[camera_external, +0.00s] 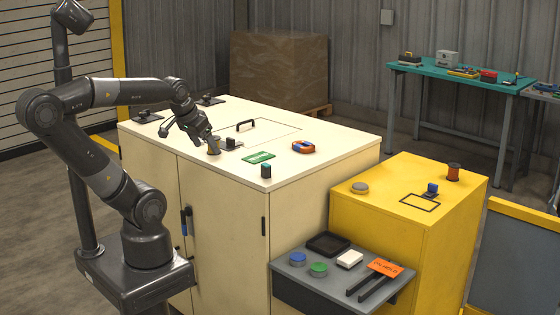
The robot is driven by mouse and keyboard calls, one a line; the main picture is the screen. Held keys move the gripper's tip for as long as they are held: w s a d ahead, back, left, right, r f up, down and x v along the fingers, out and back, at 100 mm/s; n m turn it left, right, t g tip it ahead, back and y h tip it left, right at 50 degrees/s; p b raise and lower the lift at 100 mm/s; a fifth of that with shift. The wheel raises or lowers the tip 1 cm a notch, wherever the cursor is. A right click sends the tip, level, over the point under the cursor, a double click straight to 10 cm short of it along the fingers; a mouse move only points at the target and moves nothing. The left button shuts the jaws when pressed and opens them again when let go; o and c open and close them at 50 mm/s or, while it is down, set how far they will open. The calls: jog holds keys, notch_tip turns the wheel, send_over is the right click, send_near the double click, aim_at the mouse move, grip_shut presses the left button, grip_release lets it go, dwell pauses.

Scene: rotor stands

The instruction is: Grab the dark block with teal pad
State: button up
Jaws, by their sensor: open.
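A small dark block with a teal pad on top (266,171) stands upright near the front edge of the cream cabinet top (330,146). My gripper (214,148) is open, to the left of and farther back than this block, and apart from it. It points down close to the cabinet top. The gap between its fingers is too small to see well. A second small dark block (230,143) is just right of my gripper, by a grey plate.
A green card (258,157) and an orange-and-blue round item (303,147) lie near the block. A black handle (245,125) rises behind. A grey shelf (290,265) and yellow cabinet (375,240) stand to the right. Cabinet top between gripper and block is mostly clear.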

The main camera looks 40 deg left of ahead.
jog(key=c, duration=0.4)
jog(key=shift+o, duration=0.2)
jog(key=m+g, duration=0.2)
jog(key=g, duration=0.4)
send_near(266, 164)
jog(key=shift+s+d+f, duration=0.15)
jog(key=shift+s+d, duration=0.05)
jog(key=shift+s, duration=0.15)
jog(key=shift+w+f, duration=0.1)
jog(key=shift+f, duration=0.15)
notch_tip(266, 164, down, 10)
jog(key=shift+a+f, duration=0.15)
jog(key=shift+f, duration=0.05)
